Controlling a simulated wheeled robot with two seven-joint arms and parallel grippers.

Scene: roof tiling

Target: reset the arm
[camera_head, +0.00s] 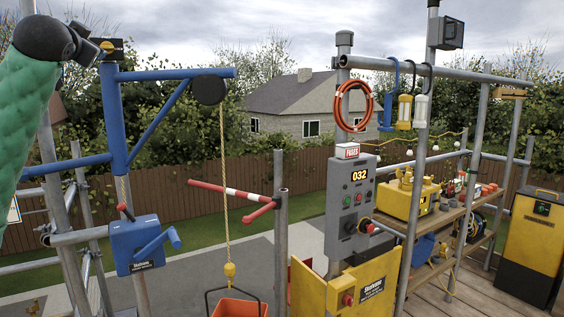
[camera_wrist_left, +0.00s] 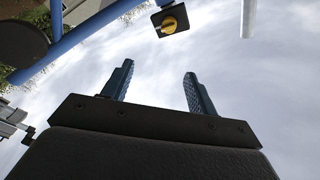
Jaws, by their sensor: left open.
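My left gripper (camera_wrist_left: 158,88) shows in the left wrist view, pointing up at the cloudy sky. Its two blue ribbed fingers stand wide apart with nothing between them. In the head view a green padded arm with a black joint, my left arm (camera_head: 28,110), comes in at the far left edge, raised high. My right arm and right gripper show in neither view.
A blue hoist arm (camera_head: 175,73) with a rope and an orange bucket (camera_head: 238,307) stands near my left arm. A blue winch box (camera_head: 138,243) is below. The grey control panel (camera_head: 350,205) and a wooden shelf (camera_head: 440,215) stand right. Scaffold poles surround the area.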

